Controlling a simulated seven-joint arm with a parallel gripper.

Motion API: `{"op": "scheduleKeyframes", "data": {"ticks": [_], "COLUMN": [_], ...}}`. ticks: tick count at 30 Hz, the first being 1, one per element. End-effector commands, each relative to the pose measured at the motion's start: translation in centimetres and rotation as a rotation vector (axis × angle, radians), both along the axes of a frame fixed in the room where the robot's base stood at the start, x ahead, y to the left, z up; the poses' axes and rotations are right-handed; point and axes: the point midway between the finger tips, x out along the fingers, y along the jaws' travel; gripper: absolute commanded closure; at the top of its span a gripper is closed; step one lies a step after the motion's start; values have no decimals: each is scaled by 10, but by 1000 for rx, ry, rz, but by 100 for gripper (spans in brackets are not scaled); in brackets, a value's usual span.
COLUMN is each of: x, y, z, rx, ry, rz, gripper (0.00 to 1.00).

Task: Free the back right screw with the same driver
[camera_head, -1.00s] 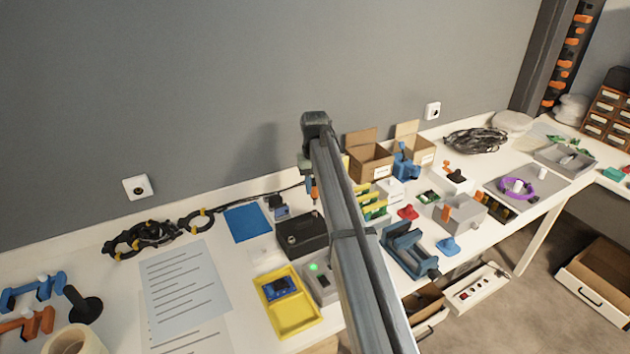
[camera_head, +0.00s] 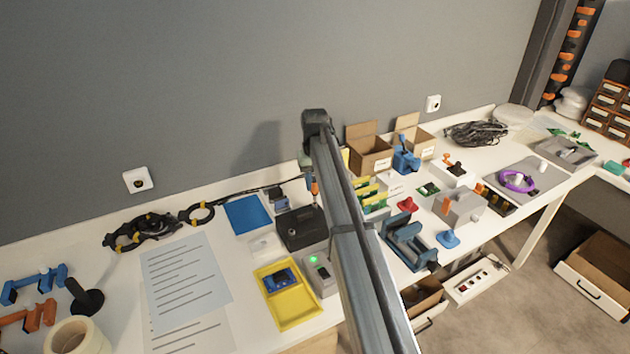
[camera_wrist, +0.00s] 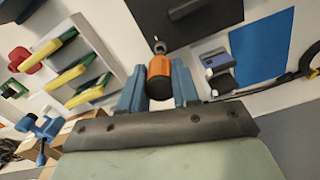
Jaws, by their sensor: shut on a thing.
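My gripper (camera_wrist: 159,88) is shut on the orange-and-black driver (camera_wrist: 160,68), with one blue finger on each side of the handle. The driver also shows as a small orange piece (camera_head: 315,189) in the head view, upright over the right back part of the black box (camera_head: 298,232). In the wrist view the black box (camera_wrist: 205,22) lies beyond the driver. A small metal part (camera_wrist: 158,46) shows past the handle, close to the box's edge. I cannot tell whether the driver's tip touches a screw. The back right screw cannot be made out, and my arm covers part of the scene.
A small grey-blue device (camera_head: 279,199) stands close behind the box, and a blue mat (camera_head: 247,214) lies to its left. A yellow tray (camera_head: 290,313) and a grey unit with a green light (camera_head: 320,277) are in front. Green-and-yellow boards (camera_head: 373,200) stand to the right.

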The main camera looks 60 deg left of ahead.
Motion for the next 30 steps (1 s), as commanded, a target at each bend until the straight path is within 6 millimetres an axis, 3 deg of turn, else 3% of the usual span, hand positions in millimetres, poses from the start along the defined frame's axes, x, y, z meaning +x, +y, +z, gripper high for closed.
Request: {"op": "scheduleKeyframes", "data": {"ticks": [30], "x": [0], "y": [0], "z": [-16], "rx": [0], "ry": [0], "rz": [0], "gripper": [100]}}
